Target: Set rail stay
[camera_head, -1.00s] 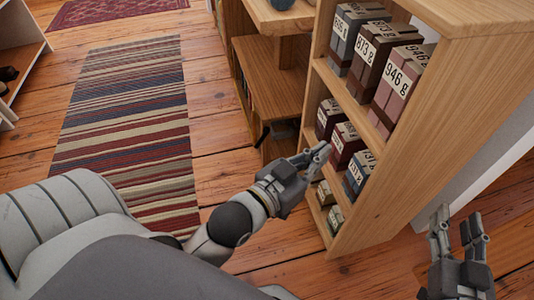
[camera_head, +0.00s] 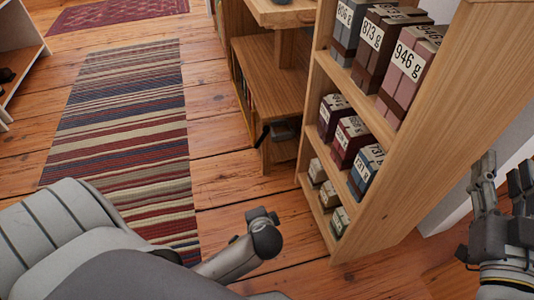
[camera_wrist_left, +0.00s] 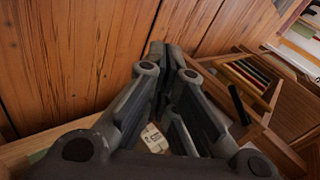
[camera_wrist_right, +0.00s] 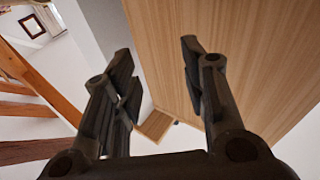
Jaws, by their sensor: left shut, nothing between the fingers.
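No part is plainly recognisable as a rail stay. A short dark bar (camera_head: 263,136) sticks out at the front of the low wooden unit (camera_head: 265,85); a dark bar also shows in the left wrist view (camera_wrist_left: 240,104), right of my gripper. My left gripper (camera_wrist_left: 166,52) is shut and empty above the plank floor; in the head view it is hidden past my elbow. My right gripper (camera_head: 503,165) is at the right edge of the head view, beside the tall shelf's side. In the right wrist view (camera_wrist_right: 156,53) its fingers are apart with nothing between them.
The tall wooden shelf (camera_head: 440,115) holds several boxes with gram labels, such as the 946 g box (camera_head: 408,70). A striped rug (camera_head: 125,140) lies on the floor, with a white shelf (camera_head: 22,55) at the left. Bare floor (camera_head: 225,185) lies between rug and shelf.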

